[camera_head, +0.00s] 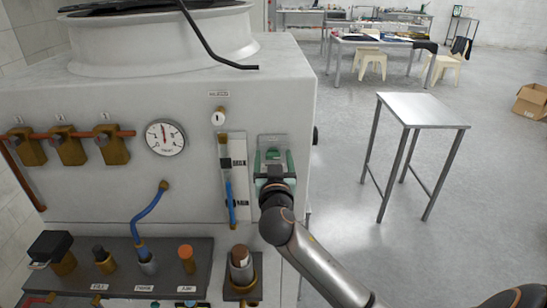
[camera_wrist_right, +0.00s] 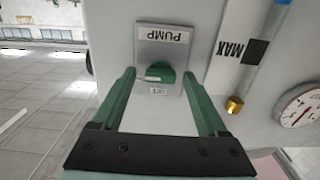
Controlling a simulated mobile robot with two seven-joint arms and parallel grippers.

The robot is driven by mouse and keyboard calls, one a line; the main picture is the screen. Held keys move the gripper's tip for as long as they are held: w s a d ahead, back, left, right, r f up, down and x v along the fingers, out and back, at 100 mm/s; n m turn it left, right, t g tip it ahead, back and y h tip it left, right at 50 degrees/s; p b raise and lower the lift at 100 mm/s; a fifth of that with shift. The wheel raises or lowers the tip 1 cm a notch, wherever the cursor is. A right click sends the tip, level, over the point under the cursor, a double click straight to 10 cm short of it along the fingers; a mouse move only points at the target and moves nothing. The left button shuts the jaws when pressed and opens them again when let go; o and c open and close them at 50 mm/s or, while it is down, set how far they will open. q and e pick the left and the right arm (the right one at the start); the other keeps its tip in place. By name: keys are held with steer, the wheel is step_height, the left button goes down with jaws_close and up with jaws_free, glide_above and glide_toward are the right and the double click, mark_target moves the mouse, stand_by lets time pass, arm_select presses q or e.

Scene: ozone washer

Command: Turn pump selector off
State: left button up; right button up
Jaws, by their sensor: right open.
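The pump selector is a green round knob (camera_wrist_right: 160,74) on a grey plate (camera_wrist_right: 150,46) labelled PUMP, which appears upside down in the right wrist view. A pale mark on the knob points to the left of that picture. The plate also shows in the head view (camera_head: 271,142) on the machine's front, partly hidden by my gripper. My right gripper (camera_wrist_right: 160,84) is open, its green fingers on either side of the knob. Contact with the knob cannot be told. It also shows in the head view (camera_head: 275,162) in front of the plate. My left gripper is out of view.
A tube gauge (camera_head: 231,180) and a round dial (camera_head: 165,137) are left of the selector on the machine. A lower shelf (camera_head: 200,252) carries several fittings and a blue hose (camera_head: 148,212). A metal table (camera_head: 420,108) stands to the right, with open floor around it.

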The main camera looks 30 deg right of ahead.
jaws_close()
stand_by(0.5)
steer(key=shift+n, duration=0.3)
steer(key=n, duration=0.8)
steer(key=shift+w+a+n, duration=0.1)
steer(key=shift+a+n, duration=0.05)
steer(key=shift+n, duration=0.25)
steer(key=n, duration=0.4)
steer(key=shift+f+n, duration=0.15)
steer(key=shift+n, duration=2.15)
